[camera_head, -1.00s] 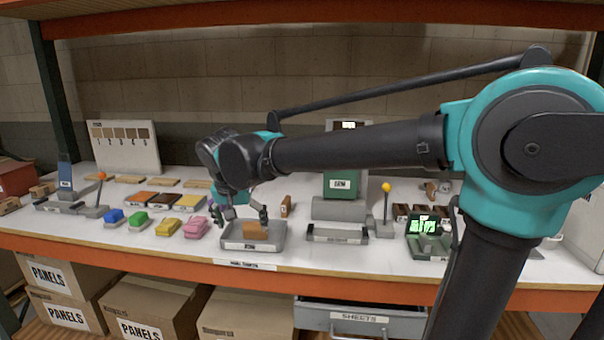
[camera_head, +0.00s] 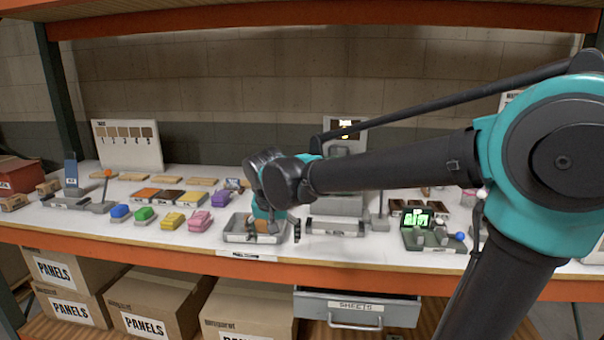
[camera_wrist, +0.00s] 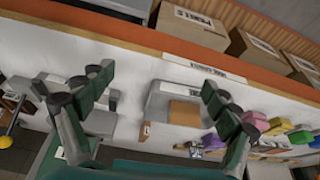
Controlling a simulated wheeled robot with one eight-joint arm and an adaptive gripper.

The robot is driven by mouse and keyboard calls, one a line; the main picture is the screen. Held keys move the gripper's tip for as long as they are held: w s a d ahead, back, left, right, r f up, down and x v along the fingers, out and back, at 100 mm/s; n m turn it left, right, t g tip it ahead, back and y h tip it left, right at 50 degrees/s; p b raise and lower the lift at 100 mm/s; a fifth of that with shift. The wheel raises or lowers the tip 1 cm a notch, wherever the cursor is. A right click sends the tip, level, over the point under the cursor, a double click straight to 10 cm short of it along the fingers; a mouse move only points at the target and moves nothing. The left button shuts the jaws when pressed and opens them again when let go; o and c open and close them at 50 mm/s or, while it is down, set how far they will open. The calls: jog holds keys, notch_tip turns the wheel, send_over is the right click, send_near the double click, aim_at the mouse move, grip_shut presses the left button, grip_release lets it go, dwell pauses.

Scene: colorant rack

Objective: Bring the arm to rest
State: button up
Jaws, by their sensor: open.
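My gripper (camera_wrist: 150,95) is open and empty in the wrist view, its two green-padded fingers spread wide apart. Between and beyond them are a grey tray (camera_wrist: 155,110) and a tan block (camera_wrist: 184,113) lying in it. Only a bit of the tan block (camera_head: 266,226) shows there. My arm reaches in from the right above the table.
A device with a green screen (camera_head: 416,221) stands right. A drawer (camera_head: 355,309) is below the table edge, beside several cardboard boxes (camera_head: 150,297).

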jog(key=s+d+f, duration=0.4)
jog(key=d+f, duration=0.1)
jog(key=d, duration=0.3)
jog(key=s+d+f, duration=0.4)
jog(key=d+f, duration=0.2)
jog(key=d, duration=0.3)
jog(key=s+d+f, duration=0.4)
jog(key=d+f, duration=0.2)
jog(key=d, duration=0.3)
jog(key=shift+n, duration=0.3)
jog(key=shift+f, duration=0.1)
